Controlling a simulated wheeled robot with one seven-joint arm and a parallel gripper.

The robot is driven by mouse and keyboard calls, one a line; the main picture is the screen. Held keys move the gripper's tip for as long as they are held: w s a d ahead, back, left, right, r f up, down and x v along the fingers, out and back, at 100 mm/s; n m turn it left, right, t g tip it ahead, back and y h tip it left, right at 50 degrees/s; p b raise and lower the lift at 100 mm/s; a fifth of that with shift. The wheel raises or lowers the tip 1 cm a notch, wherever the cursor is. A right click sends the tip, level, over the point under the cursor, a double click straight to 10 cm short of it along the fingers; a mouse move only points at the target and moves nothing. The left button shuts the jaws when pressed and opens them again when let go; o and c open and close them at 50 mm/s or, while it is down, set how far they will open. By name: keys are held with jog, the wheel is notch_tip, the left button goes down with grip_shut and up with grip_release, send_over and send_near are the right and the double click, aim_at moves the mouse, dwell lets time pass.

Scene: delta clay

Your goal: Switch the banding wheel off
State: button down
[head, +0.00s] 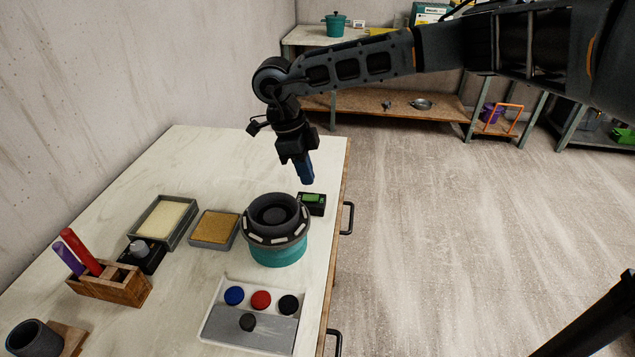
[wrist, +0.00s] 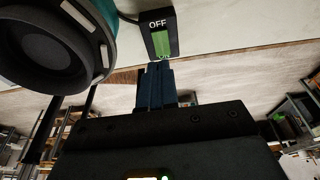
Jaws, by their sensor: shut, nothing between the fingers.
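The banding wheel (head: 279,252) has a teal base and a dark round top with pale blocks around its rim; a dark bowl-like piece (head: 274,212) sits on it. Its switch (head: 312,203) is a small black box with a green rocker, beside the wheel near the table's right edge. In the wrist view the switch (wrist: 160,35) shows "OFF" at its far end; lettering at the near end is partly hidden by my fingertips. My gripper (head: 306,180) is shut and empty, pointing down above the switch. Its fingertips (wrist: 158,66) overlap the rocker's near end; I cannot tell whether they touch.
A tray with coloured discs (head: 212,327) lies in front of the wheel. A sponge box (head: 213,245), a cream-filled tray (head: 190,238) and a wooden tool holder (head: 130,290) stand to the left. The table's back is clear. Drawer handles (head: 348,218) stick out on the right side.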

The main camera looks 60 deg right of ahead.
jog(key=w+a+r+b, duration=0.1)
jog(key=w+r, duration=0.3)
jog(key=r, duration=0.4)
jog(key=shift+w+a+r+b, duration=0.2)
jog(key=shift+r+b, duration=0.15)
jog(key=shift+b, duration=0.25)
jog(key=c, duration=1.9)
grip_release()
